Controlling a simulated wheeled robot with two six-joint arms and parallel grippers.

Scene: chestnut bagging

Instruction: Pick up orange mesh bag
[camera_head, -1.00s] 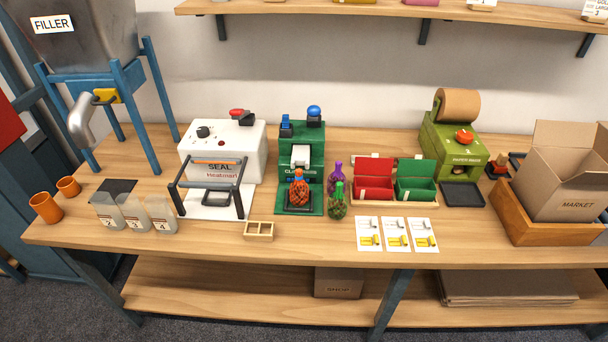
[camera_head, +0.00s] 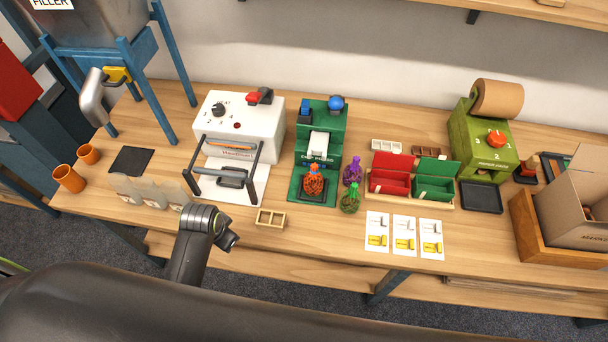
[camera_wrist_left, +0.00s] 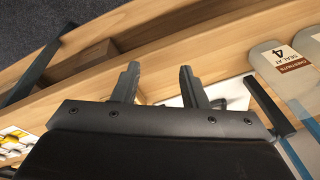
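The orange mesh bag (camera_head: 313,185) stands upright on the dark plate of the green clip press (camera_head: 298,190), at the middle of the bench. It cannot be made out in the left wrist view. My left arm reaches up from the bottom in the head view, with its wrist end in front of the white sealer, to the left of the bag and apart from it. The fingers are hard to see there. In the left wrist view my left gripper (camera_wrist_left: 157,82) has its two fingers apart with nothing held between them. My right gripper is not in view.
Purple (camera_head: 352,170) and green (camera_head: 350,198) mesh bags stand close right of the orange one. The white sealer (camera_head: 262,130) with its black handle frame is to the left. A small wooden tray (camera_head: 271,219) lies in front.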

